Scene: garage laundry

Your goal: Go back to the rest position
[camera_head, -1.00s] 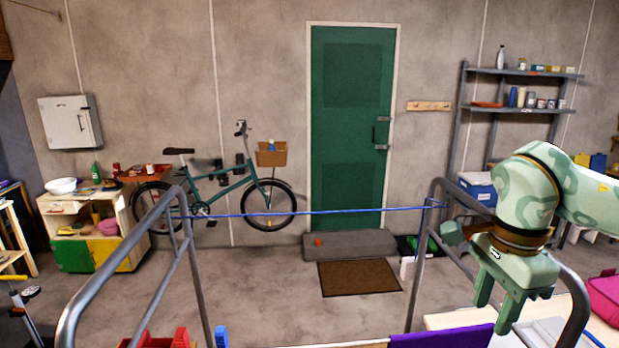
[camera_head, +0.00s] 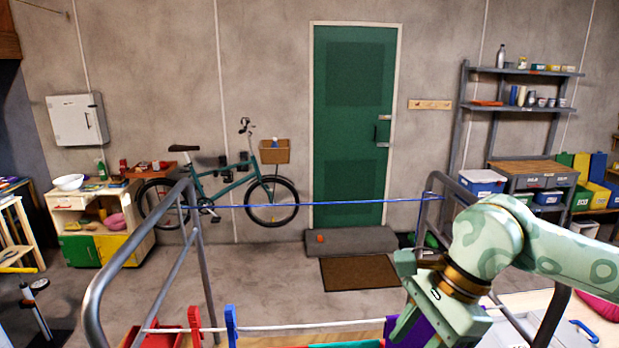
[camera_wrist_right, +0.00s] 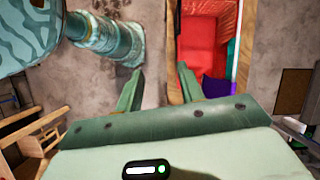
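My right gripper, pale green, is in the lower right of the head view, over the near side of a metal-framed rack (camera_head: 204,280). In the right wrist view the two fingers of my right gripper (camera_wrist_right: 160,84) stand apart with nothing between them. A red-lined box (camera_wrist_right: 203,40) and purple cloth (camera_wrist_right: 218,88) lie beyond the fingers. In the head view the purple cloth (camera_head: 415,333) is partly hidden behind the gripper. My left gripper is not seen in either view.
A blue line (camera_head: 320,203) and a nearer white line (camera_head: 285,328) cross the rack. Red (camera_head: 195,325) and blue (camera_head: 231,322) pegs stand at the front. A bicycle (camera_head: 220,190), green door (camera_head: 350,120) and brown mat (camera_head: 358,272) are beyond, with open floor between.

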